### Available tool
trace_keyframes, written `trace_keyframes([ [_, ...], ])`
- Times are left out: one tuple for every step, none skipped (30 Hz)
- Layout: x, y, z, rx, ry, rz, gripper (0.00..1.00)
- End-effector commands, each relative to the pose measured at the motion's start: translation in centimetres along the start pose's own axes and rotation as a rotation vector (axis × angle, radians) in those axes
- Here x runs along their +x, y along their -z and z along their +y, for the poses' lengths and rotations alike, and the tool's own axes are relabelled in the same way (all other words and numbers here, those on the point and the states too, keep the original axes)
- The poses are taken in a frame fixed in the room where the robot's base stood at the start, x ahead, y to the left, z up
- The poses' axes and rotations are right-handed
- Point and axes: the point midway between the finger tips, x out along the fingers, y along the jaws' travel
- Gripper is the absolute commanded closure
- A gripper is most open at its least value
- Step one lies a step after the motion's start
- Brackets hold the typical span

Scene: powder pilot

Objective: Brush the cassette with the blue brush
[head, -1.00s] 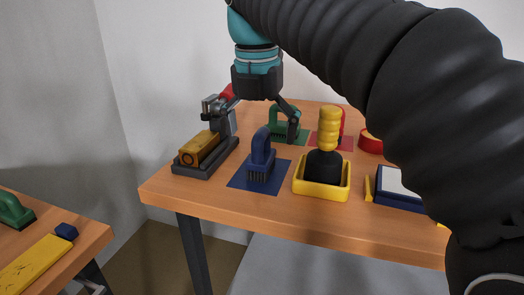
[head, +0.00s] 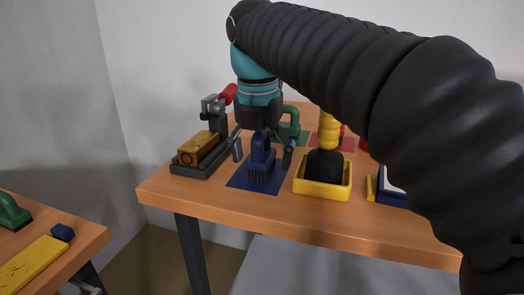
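The blue brush (head: 261,158) stands upright, bristles down, on a dark blue mat (head: 243,182) near the front of the table. My gripper (head: 263,157) points down over the brush with its fingers spread wide, one on each side of the handle. A gap shows between the fingers and the brush, so it is not held. The cassette (head: 199,148), a yellow-brown block with a round mark on its end, lies in a dark grey holder (head: 187,171) at the left of the brush.
A black brush with a yellow handle (head: 329,131) stands in a yellow tray (head: 322,191) right of the blue brush. A green brush (head: 291,122) is behind. A red-handled clamp (head: 216,106) rises behind the cassette. A second table (head: 85,243) is at lower left.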

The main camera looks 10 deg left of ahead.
Motion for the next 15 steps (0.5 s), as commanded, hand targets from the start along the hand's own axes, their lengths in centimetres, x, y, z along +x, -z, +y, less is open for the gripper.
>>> trace_keyframes([
  [0.0, 0.0, 0.0, 0.0, 0.0, 0.0, 0.38],
  [0.0, 0.0, 0.0, 0.0, 0.0, 0.0, 0.45],
  [0.0, 0.0, 0.0, 0.0, 0.0, 0.0, 0.55],
  [0.0, 0.0, 0.0, 0.0, 0.0, 0.0, 0.62],
  [0.0, 0.0, 0.0, 0.0, 0.0, 0.0, 0.7],
  [0.0, 0.0, 0.0, 0.0, 0.0, 0.0, 0.73],
  [0.01, 0.0, 0.0, 0.0, 0.0, 0.0, 0.73],
  [0.01, 0.0, 0.0, 0.0, 0.0, 0.0, 0.73],
  [0.02, 0.0, 0.0, 0.0, 0.0, 0.0, 0.73],
  [0.02, 0.0, 0.0, 0.0, 0.0, 0.0, 0.62],
  [0.03, 0.0, 0.0, 0.0, 0.001, 0.001, 0.69],
  [0.03, 0.0, 0.0, 0.0, 0.001, 0.001, 0.79],
  [0.04, -0.01, 0.0, 0.0, 0.001, 0.001, 0.87],
  [0.02, -0.01, 0.0, 0.0, 0.0, 0.0, 0.92],
  [0.01, -0.01, 0.0, 0.0, 0.001, 0.0, 0.92],
])
